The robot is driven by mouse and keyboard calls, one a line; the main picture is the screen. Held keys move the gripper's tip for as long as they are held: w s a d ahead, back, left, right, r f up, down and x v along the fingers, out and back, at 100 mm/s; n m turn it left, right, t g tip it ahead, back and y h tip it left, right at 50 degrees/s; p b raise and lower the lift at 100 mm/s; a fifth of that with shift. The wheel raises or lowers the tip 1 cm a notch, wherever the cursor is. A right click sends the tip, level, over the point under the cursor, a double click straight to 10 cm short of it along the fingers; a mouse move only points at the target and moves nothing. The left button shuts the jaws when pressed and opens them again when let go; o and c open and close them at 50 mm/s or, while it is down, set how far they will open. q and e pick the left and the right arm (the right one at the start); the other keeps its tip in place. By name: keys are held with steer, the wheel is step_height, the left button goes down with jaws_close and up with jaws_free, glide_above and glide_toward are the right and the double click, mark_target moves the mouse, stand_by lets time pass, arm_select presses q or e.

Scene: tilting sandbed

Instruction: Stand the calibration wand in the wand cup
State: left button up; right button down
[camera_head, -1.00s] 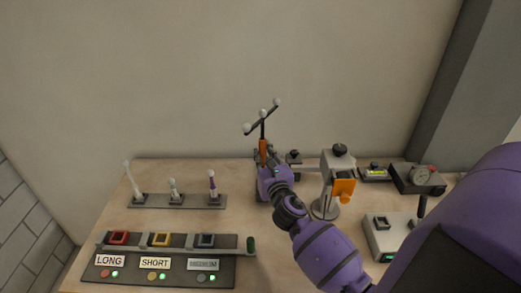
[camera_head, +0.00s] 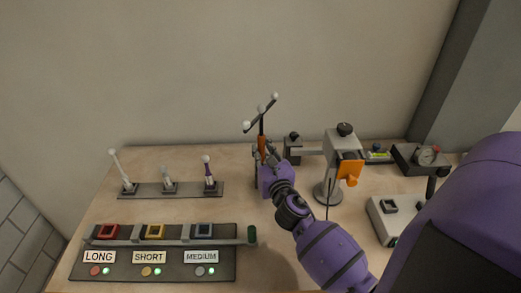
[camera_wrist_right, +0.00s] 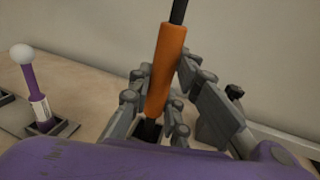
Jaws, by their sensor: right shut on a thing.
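The calibration wand (camera_head: 261,125) has an orange grip, a dark shaft and a slanted crossbar with white balls. My right gripper (camera_head: 264,158) is shut on the wand, which stands nearly upright near the table's back edge. In the right wrist view, my gripper's grey fingers (camera_wrist_right: 158,108) are around the lower part of the orange grip (camera_wrist_right: 166,70). A dark piece (camera_wrist_right: 149,131) shows below the grip between the fingers; I cannot tell whether it is the wand's end or a cup. I cannot make out the wand cup for sure. My left gripper is not in view.
A grey stand with an orange clamp (camera_head: 347,169) is close right of my right gripper. A rack (camera_head: 147,190) with several white-tipped sticks is left. In front lies a panel labelled LONG, SHORT, MEDIUM (camera_head: 125,270). A gauge box (camera_head: 405,164) is at the right back.

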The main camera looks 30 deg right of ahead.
steer(key=c, duration=1.6)
jaws_free()
steer(key=shift+o, duration=0.2)
steer(key=shift+s+a+f, duration=0.1)
steer(key=shift+s+a, duration=0.05)
steer(key=shift+s, duration=0.4)
steer(key=v, duration=1.1)
